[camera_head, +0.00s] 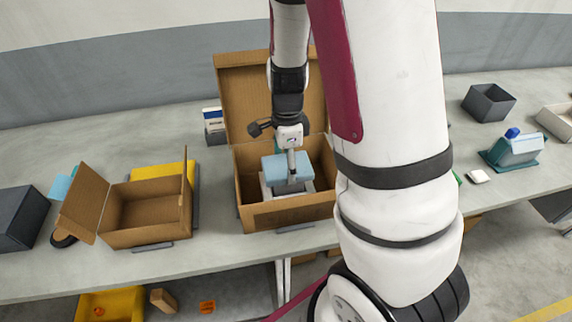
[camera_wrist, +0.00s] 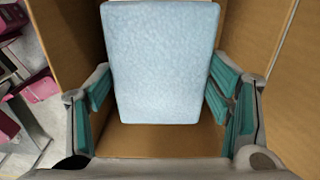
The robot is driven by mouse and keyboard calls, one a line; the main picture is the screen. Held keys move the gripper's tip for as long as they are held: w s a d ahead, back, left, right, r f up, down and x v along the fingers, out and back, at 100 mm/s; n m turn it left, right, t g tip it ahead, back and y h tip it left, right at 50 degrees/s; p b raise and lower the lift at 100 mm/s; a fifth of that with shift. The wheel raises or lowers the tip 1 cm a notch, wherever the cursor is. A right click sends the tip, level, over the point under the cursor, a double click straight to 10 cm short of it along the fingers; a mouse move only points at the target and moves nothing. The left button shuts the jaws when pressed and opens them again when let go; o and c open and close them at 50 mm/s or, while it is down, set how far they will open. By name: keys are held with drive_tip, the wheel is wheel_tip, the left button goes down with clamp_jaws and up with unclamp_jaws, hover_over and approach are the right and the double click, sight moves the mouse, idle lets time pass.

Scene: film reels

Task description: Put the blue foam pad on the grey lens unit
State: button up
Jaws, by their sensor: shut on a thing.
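The blue foam pad (camera_head: 283,169) is a light blue block inside the large open cardboard box (camera_head: 290,216) in the head view. My gripper (camera_head: 290,152) points down into that box and is shut on the pad. In the wrist view the pad (camera_wrist: 162,62) lies between my teal-padded fingers and fills the middle. A pale grey thing (camera_head: 268,191), apparently the grey lens unit, shows below the pad in the box. The pad covers most of it. I cannot tell whether the two touch. The wrist view does not show the lens unit.
The box walls rise close around my gripper, with a raised flap (camera_head: 240,95) behind. A smaller open cardboard box (camera_head: 150,236) stands to the left, by a yellow thing (camera_head: 158,171). A dark grey bin (camera_head: 488,103) stands far right. My arm hides the table right of the large box.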

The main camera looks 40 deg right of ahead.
drive_tip(key=shift+f, duration=0.45)
drive_tip(key=o, duration=0.9)
drive_tip(key=shift+f, duration=0.15)
drive_tip(key=shift+o, duration=0.2)
wheel_tip(320, 180, up, 11)
drive_tip(key=s+a+r+n+t, duration=0.2)
drive_tip(key=s+a+r+n, duration=0.3)
drive_tip(key=n, duration=0.6)
drive_tip(key=s+a+r+n+t, duration=0.3)
drive_tip(key=s+a+r+n, duration=0.2)
drive_tip(key=s+r+n, duration=0.5)
drive_tip(key=shift+a+r+n+p, duration=0.45)
drive_tip(key=shift+r+n, duration=0.15)
drive_tip(key=shift+n, duration=0.2)
